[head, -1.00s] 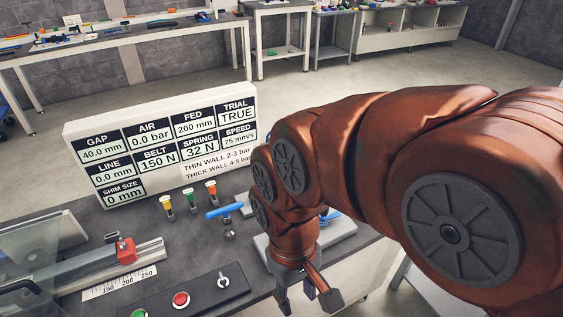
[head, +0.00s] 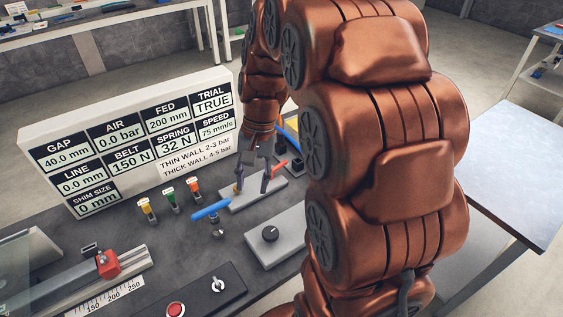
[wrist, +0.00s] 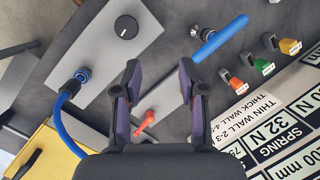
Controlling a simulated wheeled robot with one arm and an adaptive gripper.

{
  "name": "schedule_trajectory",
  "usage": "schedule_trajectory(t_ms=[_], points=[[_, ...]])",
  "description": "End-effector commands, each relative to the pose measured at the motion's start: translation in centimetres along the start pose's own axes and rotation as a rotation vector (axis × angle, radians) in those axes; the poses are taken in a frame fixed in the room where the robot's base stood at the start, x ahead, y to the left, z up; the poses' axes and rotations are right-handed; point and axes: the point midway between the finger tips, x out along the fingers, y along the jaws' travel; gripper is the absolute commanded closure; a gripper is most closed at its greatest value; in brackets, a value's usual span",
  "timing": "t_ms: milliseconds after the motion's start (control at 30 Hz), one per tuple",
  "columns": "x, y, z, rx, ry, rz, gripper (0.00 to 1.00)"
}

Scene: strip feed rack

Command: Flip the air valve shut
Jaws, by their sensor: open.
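A small red lever (head: 279,171), which looks like the air valve's handle, sits near a blue hose at the back right of the bench. In the wrist view the red lever (wrist: 146,122) shows between my fingers, nearer the left one. My gripper (head: 252,187) points down over that area with its fingers apart and nothing between the tips. It also shows open in the wrist view (wrist: 160,66). I cannot tell its height above the lever. The valve body is partly hidden by my gripper. The board's AIR field (head: 116,138) reads 0.0 bar.
A blue-handled lever (head: 211,210) stands just in front of my gripper. A grey box with a black knob (head: 270,234) is nearby, with a blue hose (wrist: 66,130) attached. Yellow, green and orange pieces (head: 170,197) stand in front of the display board (head: 130,140).

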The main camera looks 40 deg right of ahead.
Motion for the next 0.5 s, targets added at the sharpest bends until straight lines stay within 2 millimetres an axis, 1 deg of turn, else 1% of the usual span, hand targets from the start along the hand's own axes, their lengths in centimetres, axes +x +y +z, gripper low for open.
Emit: schedule_trajectory(t_ms=[33,167,267,400,467,500], points=[[0.1,0.2,-1.8,0.05,-0.007,-0.017,0.59],[-0.1,0.6,-6.0,0.171,-0.01,-0.066,0.59],[-0.2,1.4,-9.2,0.262,-0.013,-0.103,0.59],[0.0,2.9,-13.6,0.389,-0.02,-0.156,0.59],[0.0,3.7,-15.5,0.441,-0.021,-0.18,0.59],[0.1,4.3,-16.6,0.476,-0.026,-0.193,0.59]])
